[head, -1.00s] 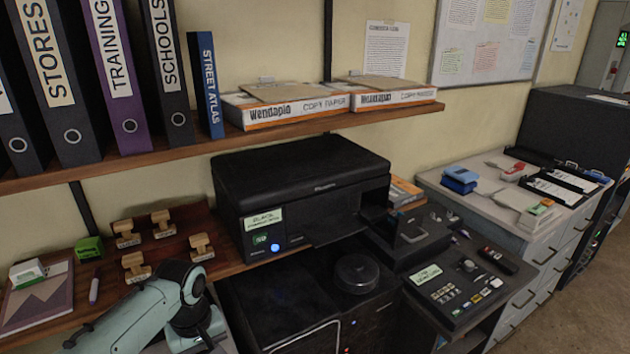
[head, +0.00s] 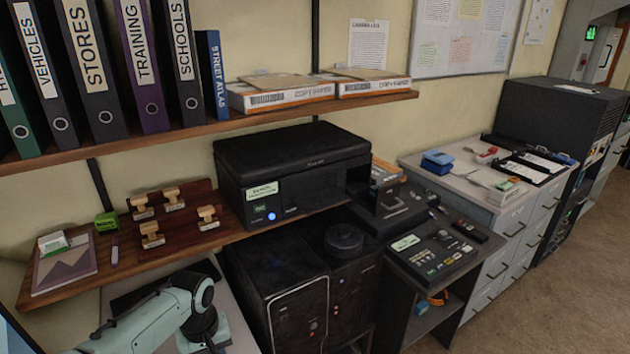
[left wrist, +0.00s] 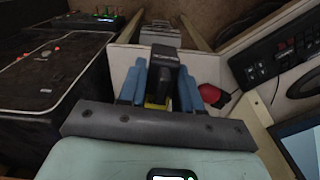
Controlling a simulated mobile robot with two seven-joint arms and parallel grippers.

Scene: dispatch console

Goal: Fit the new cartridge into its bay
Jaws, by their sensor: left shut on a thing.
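My left gripper (left wrist: 161,82) shows in the left wrist view, with its blue fingers shut on a dark block. This block, which looks like the cartridge (left wrist: 165,66), is black with a little yellow low down between the fingers. In the head view only a pale link of my left arm shows at the bottom left; the gripper is out of that picture. The black printer (head: 290,170) stands on the wooden shelf with a blue light on its front. I cannot make out the cartridge bay. My right gripper is not in view.
A black cabinet (head: 290,300) with a round knob on top stands below the printer. A sloped control panel (head: 435,252) is right of it. Wooden stamps (head: 152,234) stand on the shelf at left. A red object (left wrist: 211,94) lies right of my fingers. Floor is clear at right.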

